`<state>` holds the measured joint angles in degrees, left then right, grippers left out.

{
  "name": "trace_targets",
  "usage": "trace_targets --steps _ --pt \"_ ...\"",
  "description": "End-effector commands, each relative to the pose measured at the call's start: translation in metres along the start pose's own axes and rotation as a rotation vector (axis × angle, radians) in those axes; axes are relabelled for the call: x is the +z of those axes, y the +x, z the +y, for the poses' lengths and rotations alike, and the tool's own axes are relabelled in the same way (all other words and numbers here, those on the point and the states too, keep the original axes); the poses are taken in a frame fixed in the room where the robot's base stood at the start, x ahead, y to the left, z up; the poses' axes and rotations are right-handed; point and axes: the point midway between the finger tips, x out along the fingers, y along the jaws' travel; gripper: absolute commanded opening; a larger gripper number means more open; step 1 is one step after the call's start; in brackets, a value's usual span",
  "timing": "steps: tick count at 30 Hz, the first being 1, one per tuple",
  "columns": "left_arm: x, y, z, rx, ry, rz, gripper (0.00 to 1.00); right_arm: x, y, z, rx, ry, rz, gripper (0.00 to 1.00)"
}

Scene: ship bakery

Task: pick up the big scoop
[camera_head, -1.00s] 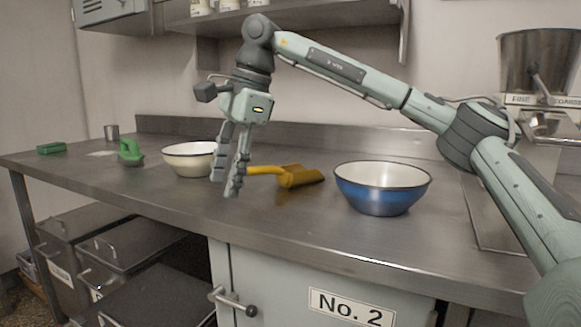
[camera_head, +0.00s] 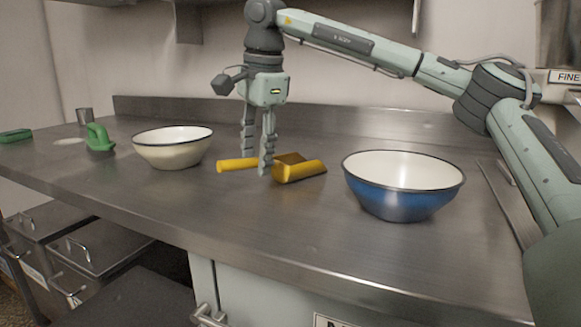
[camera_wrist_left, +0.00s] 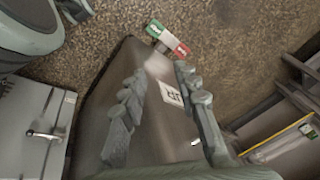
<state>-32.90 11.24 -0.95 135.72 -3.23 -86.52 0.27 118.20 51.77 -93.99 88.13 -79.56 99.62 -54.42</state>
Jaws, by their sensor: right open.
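The big scoop (camera_head: 300,171) is yellow and lies on the steel counter, its handle pointing left and its pan right. My right gripper (camera_head: 255,163) points down at the scoop's handle, open, with one finger in front of the handle near the pan. The other finger ends near the handle's far side; I cannot tell whether either touches it. My left gripper (camera_wrist_left: 161,72) shows only in the left wrist view, with its fingers apart and nothing between them, over the floor and a grey bin.
A cream bowl (camera_head: 172,153) stands left of the scoop and a blue bowl (camera_head: 402,192) right of it. A green-handled tool (camera_head: 98,138), a green block (camera_head: 15,136) and a metal cup (camera_head: 84,116) are farther left. The counter (camera_head: 250,225) is clear in front.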

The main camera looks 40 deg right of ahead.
Motion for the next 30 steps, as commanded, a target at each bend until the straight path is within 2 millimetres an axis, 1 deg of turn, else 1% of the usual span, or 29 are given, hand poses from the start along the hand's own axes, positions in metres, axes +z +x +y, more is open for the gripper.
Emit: trace_targets --steps 1,4,12,22,30 --pt "0.0 0.0 0.0 0.0 0.0 0.001 0.31 -0.001 0.007 0.0 0.001 0.002 0.0 0.42" --pt "-0.001 -0.002 0.0 0.0 0.0 0.005 0.31 -0.001 0.016 0.0 0.0 0.002 0.0 0.42" --pt "-0.005 -0.005 0.0 0.0 -0.003 0.016 0.31 -0.001 0.019 0.0 -0.001 0.002 -0.001 0.42" --pt "-0.009 -0.003 0.0 0.001 -0.007 0.02 0.31 -0.001 0.019 0.0 -0.001 0.002 -0.001 0.01" --pt "-0.008 -0.002 0.0 0.002 -0.006 0.016 0.31 -0.001 0.018 0.0 -0.002 0.002 -0.001 0.0"
